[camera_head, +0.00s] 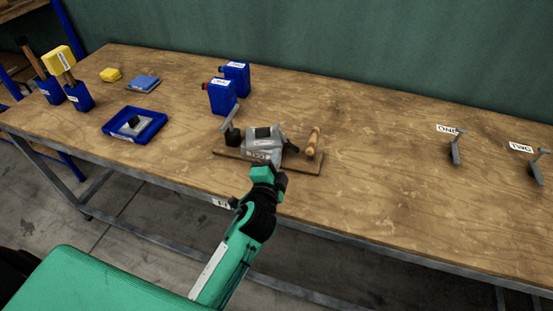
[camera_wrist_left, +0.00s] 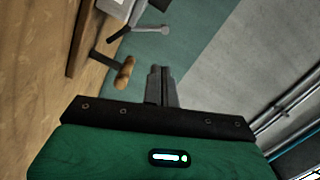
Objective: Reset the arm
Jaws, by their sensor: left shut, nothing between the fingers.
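My left arm comes up from the bottom of the head view, and its gripper (camera_head: 274,167) is at the table's front edge, in front of the grey press. In the left wrist view the left gripper's fingers (camera_wrist_left: 160,72) are together with nothing between them. The grey press (camera_head: 262,142) sits on a wooden board (camera_head: 302,167) with a lever to its left and a wooden handle (camera_head: 313,142) at its right. In the wrist view the handle (camera_wrist_left: 125,73) is left of the fingers, apart from them. My right gripper is not in view.
Two blue bottles (camera_head: 222,96) stand behind the press. A blue tray (camera_head: 152,136) with a dark block, a blue cloth-like pad (camera_head: 143,83), a yellow sponge (camera_head: 110,75) and blue holders (camera_head: 79,97) are at left. Grey hooks (camera_head: 455,150) with labels stand at right. The table (camera_head: 375,165) between is clear.

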